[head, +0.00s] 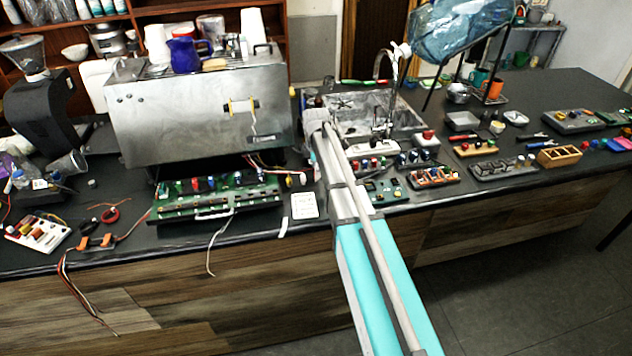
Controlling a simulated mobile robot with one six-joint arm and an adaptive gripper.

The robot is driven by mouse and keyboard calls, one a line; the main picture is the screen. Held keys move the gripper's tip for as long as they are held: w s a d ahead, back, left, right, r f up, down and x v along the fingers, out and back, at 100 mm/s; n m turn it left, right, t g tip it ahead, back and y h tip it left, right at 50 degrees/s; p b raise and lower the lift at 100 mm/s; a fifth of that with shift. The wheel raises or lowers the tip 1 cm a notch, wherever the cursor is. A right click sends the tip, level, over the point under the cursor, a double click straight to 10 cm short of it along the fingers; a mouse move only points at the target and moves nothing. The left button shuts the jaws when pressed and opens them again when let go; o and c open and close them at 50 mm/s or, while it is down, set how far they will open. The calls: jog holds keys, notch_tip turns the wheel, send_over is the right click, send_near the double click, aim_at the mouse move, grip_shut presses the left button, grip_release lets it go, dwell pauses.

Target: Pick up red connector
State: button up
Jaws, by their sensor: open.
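I cannot tell for sure which item is the red connector. A pair of small orange-red connectors (96,241) on wires lies at the left front of the counter, with wires hanging over the edge. Small red parts also show on the green circuit board (215,206) in front of the steel brewer (200,118). My arm reaches from the bottom right up over the counter. My gripper (316,120) is at its far end, small and partly hidden, open, right of the brewer and well away from the orange-red connectors. I see nothing held in it.
A white terminal block (38,234) and a red wire coil (109,215) lie at the left. A black grinder (42,115) stands behind. A sink (370,112) with a tap, several small boards and a wooden block (558,156) fill the right. A white card (304,205) lies near the front edge.

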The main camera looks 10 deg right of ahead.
jog(key=shift+f+b, duration=0.65)
jog(key=shift+f, duration=0.25)
grip_shut()
